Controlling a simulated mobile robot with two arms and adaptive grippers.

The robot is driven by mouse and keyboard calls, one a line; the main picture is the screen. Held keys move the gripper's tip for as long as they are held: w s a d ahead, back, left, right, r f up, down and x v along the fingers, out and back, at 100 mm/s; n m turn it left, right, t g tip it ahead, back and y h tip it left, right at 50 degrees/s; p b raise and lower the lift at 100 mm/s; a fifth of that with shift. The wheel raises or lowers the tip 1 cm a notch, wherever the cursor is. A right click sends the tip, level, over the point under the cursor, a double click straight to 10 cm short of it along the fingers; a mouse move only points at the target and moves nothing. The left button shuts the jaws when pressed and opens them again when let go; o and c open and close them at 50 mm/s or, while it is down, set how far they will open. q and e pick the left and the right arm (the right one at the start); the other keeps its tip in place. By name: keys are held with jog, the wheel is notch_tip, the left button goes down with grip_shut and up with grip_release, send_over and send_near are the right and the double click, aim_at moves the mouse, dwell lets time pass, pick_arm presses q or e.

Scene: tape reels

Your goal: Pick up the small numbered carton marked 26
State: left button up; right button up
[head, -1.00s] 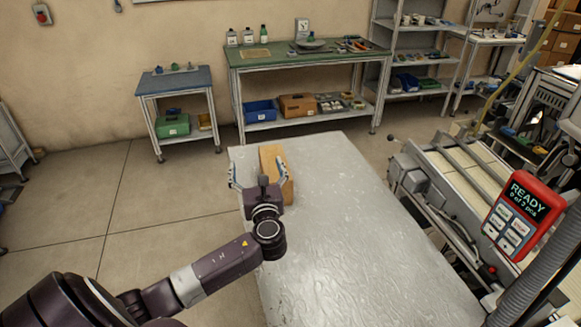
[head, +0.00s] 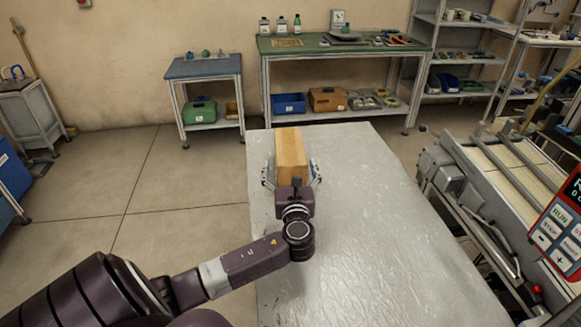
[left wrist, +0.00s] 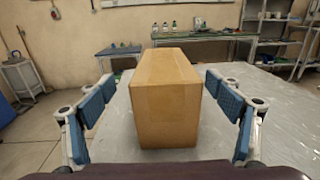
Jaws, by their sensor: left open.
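A brown cardboard carton (head: 291,152) stands on the grey table (head: 350,210) near its far left part. It also shows in the left wrist view (left wrist: 166,100). No number can be read on the faces that show. My left gripper (head: 291,174) is open, with one finger on each side of the carton. In the left wrist view, the blue finger pads of my left gripper (left wrist: 164,108) stand apart from the carton, with a gap on both sides. My right gripper is not in view.
A machine with rails (head: 490,170) stands along the table's right side, with a red control panel (head: 562,225) in front. A green bench (head: 345,48) and a small blue-topped table (head: 203,67) stand behind. Most of the grey tabletop is clear.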

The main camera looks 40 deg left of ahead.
aim_at(290, 149)
pick_arm(q)
jog(key=shift+w+a, duration=0.35)
jog(key=shift+a, duration=0.1)
jog(key=x, duration=0.6)
jog(key=shift+w+f+p, duration=0.1)
jog(key=shift+w+p, duration=0.3)
jog(key=shift+w, duration=0.15)
jog(key=shift+c, duration=0.3)
jog(key=c, duration=1.8)
jog(key=shift+c, duration=0.8)
